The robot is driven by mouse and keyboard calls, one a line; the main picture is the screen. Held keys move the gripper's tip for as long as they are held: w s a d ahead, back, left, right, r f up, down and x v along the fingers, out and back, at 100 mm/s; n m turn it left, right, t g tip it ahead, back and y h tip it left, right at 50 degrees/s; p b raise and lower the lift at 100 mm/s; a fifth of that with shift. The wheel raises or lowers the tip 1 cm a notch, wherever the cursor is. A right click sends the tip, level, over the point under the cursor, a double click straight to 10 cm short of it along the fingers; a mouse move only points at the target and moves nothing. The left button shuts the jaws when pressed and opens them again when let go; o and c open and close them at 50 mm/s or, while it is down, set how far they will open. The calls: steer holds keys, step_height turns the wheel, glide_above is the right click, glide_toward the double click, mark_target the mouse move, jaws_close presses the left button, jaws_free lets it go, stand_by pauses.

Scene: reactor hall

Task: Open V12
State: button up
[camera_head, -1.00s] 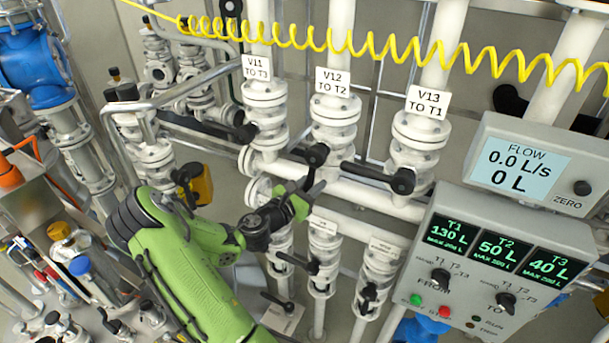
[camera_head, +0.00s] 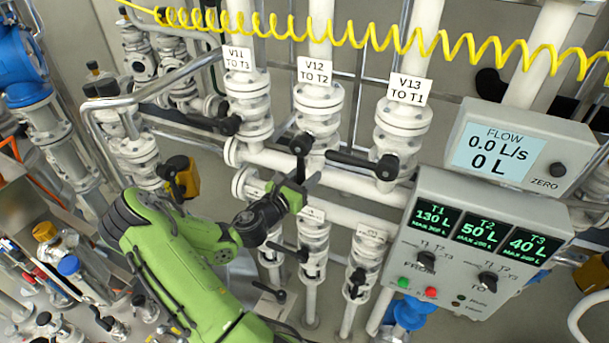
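Valve V12 (camera_head: 318,105) is a white flanged valve on a vertical pipe, under a sign reading "V12 TO T2" (camera_head: 314,71). Its black lever handle (camera_head: 300,145) points down, roughly along the pipe. My gripper (camera_head: 311,183), at the end of my green arm, is at the lower end of this handle, just below the valve. The grey fingers overlap the handle end in the picture. I cannot tell whether they are closed on it or only beside it.
V11 (camera_head: 248,95) on the left and V13 (camera_head: 400,130) on the right have black handles pointing left. The V13 handle (camera_head: 362,162) lies close to my gripper. The flow display (camera_head: 500,150) reads 0.0 L/s; a control panel (camera_head: 480,245) stands below it. A yellow coiled hose (camera_head: 345,32) crosses above.

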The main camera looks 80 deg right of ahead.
steer(key=shift+o, duration=0.6)
steer(key=shift+w, duration=0.1)
steer(key=p+v, duration=0.1)
steer(key=v, duration=1.4)
steer(key=shift+a+p, duration=0.35)
steer(key=shift+p, duration=0.05)
